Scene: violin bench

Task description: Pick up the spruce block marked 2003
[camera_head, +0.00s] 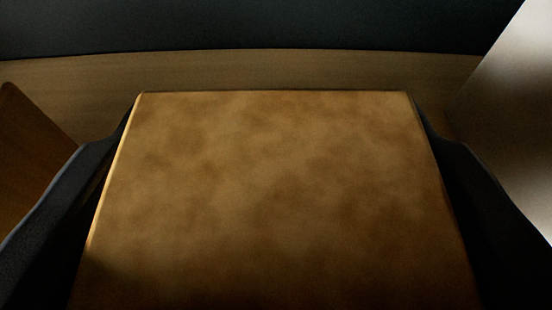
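A block (275,190) with a mottled golden-brown face fills the middle of the view, very close to the camera. No marking shows on the face in view, so I cannot tell whether it is the one marked 2003. My gripper (280,150) has one dark finger along the block's left side and one along its right side. Both fingers appear to touch the block's sides, and it sits between them. The block's lower end runs out of the picture.
A light wooden surface (250,68) lies behind the block, with a dark area (250,25) beyond it. A brown wooden piece (30,145) stands at the left edge. A pale, blurred surface (515,120) rises close at the right.

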